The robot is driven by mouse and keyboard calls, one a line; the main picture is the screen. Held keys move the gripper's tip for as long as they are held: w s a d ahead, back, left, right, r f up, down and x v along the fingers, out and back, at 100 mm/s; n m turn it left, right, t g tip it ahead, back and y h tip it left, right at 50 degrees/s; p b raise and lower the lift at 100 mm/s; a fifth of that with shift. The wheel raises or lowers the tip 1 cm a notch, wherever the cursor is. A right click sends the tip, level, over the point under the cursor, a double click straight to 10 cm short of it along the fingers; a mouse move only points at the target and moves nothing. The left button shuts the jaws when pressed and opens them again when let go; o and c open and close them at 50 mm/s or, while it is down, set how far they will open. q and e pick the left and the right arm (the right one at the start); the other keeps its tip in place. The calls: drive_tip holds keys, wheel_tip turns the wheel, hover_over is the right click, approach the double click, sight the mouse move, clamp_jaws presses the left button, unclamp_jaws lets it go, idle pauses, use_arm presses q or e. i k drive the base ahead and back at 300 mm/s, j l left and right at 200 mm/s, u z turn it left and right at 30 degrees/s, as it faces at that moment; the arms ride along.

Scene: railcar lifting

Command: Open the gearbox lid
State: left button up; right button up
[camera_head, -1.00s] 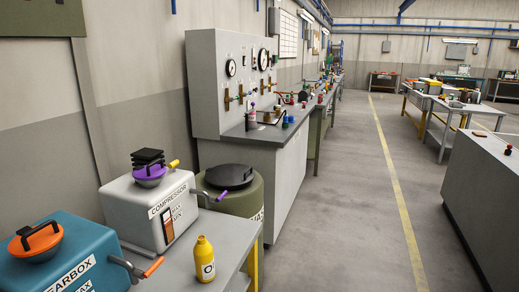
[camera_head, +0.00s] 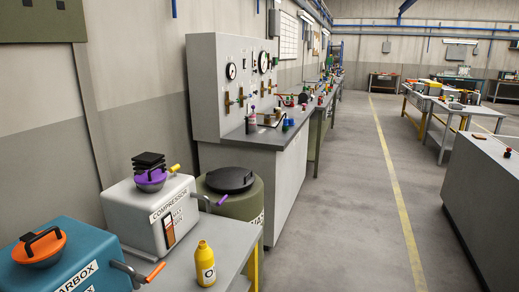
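The gearbox (camera_head: 75,262) is a teal box at the lower left, cut off by the picture's edge. Its orange lid (camera_head: 39,247) with a dark handle sits on top and looks closed. A lever with an orange grip (camera_head: 154,272) sticks out from its right side. Neither of my grippers shows in this view.
A white compressor box (camera_head: 151,210) with a purple lid (camera_head: 150,178) stands behind the gearbox. A yellow oil bottle (camera_head: 205,266) stands on the grey bench (camera_head: 181,271). A green drum (camera_head: 243,203) is beyond it. The floor (camera_head: 345,220) to the right is clear.

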sight(32, 248)
drive_tip(key=j+u, duration=0.1)
drive_tip(key=u, duration=0.8)
drive_tip(key=j+u, duration=0.15)
drive_tip(key=u, duration=0.3)
